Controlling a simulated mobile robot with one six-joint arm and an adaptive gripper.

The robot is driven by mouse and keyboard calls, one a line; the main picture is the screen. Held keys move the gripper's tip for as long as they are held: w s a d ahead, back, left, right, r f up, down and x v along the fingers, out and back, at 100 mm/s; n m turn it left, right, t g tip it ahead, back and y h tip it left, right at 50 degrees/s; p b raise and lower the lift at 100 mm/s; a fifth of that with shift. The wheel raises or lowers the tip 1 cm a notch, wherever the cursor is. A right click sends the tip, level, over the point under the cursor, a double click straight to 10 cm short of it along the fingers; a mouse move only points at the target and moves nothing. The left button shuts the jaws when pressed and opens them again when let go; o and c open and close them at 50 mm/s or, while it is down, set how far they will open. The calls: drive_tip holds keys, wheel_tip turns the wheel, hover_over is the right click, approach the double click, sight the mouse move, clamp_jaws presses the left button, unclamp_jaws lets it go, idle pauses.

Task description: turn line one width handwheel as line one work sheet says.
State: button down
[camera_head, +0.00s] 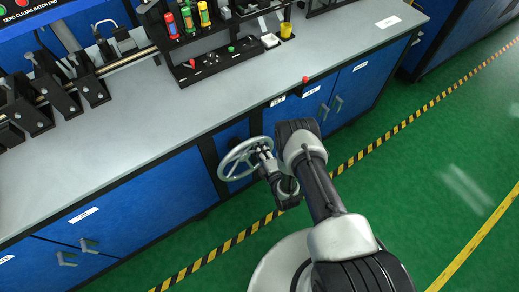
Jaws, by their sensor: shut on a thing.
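A silver spoked handwheel (232,166) is mounted on the front of the blue cabinet, below the bench's front edge. My gripper (261,150) is at the wheel's right side, shut on the wheel at its rim or handle; the fingers hide the exact contact. My arm reaches in from the lower right and covers part of the cabinet right of the wheel. No readable work sheet shows; a white sheet or label (388,22) lies on the bench top at the far right, too small to read.
The grey bench top (150,127) carries black roller brackets (50,80) at left and a black rack with coloured cylinders (187,18) at the back. A red button (305,79) sits at the front edge. Cabinet handles (88,244) stick out. Green floor (440,165) is free at right.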

drive_tip(key=shift+s+r+n, duration=0.1)
drive_tip(key=shift+r+n, duration=0.1)
drive_tip(key=shift+n, duration=0.1)
idle(0.4)
drive_tip(key=c, duration=1.6)
unclamp_jaws()
drive_tip(key=shift+r, duration=0.1)
drive_tip(key=v, duration=1.2)
